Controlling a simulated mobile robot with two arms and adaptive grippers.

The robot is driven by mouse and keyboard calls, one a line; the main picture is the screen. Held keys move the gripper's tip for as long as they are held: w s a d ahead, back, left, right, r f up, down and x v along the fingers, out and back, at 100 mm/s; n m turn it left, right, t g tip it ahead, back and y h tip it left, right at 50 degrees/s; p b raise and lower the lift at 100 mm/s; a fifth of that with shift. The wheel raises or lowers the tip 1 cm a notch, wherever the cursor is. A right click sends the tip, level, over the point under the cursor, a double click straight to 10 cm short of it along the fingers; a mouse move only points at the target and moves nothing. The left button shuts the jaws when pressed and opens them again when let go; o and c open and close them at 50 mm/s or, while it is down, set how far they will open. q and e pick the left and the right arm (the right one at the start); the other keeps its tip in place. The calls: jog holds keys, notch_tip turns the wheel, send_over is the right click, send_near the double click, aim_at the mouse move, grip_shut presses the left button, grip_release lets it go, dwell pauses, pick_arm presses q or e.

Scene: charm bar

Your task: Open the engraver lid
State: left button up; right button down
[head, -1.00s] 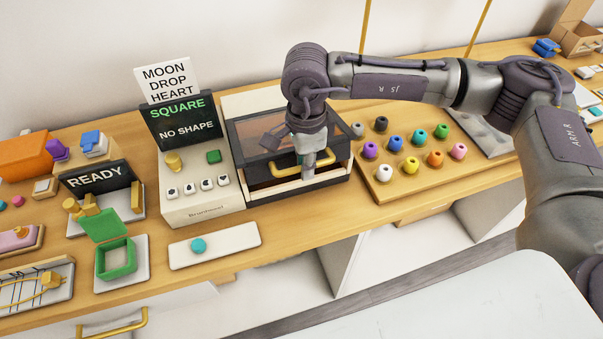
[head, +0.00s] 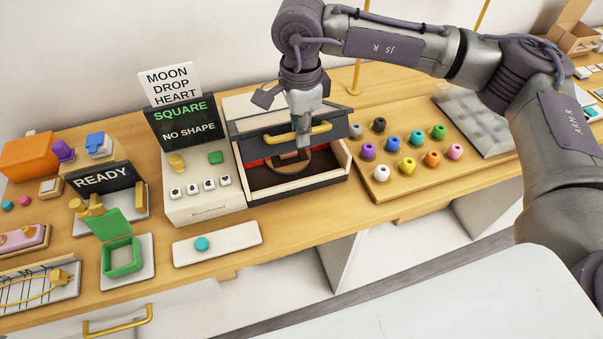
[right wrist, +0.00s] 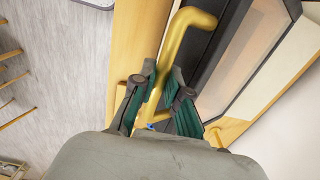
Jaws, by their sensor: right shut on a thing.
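The engraver (head: 333,193) is a cream and black box on the counter, with a control panel and a screen reading SQUARE, NO SHAPE on its left. Its dark lid (head: 262,145) is tilted up, and the dark inside shows below it. The brass handle (head: 318,132) is on the lid's front edge. My right gripper (head: 303,142) is shut on the handle. The right wrist view shows the handle (right wrist: 185,22) running between the two fingers (right wrist: 158,105). My left gripper is not in view.
A wooden tray of several coloured spools (head: 420,172) stands close to the right of the engraver. A white plate with a teal disc (head: 217,243) lies in front of the panel. A green frame (head: 122,257) and a READY sign (head: 101,179) are further left.

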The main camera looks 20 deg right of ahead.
jog(key=shift+w+r, duration=0.2)
jog(key=shift+r, duration=0.05)
jog(key=w+r, duration=0.1)
jog(key=w+r+p, duration=0.1)
jog(key=r, duration=0.1)
jog(key=shift+w+a+r, duration=0.1)
jog(key=shift+w, duration=0.1)
jog(key=shift+w+r, duration=0.2)
jog(key=shift+w, duration=0.05)
jog(key=w+r+p, duration=0.1)
jog(key=w+r, duration=0.1)
jog(key=w, duration=0.1)
jog(key=shift+r, duration=0.35)
jog(key=shift+w+r+p, duration=0.15)
jog(key=shift+w+p, duration=0.15)
jog(key=shift+w, duration=0.05)
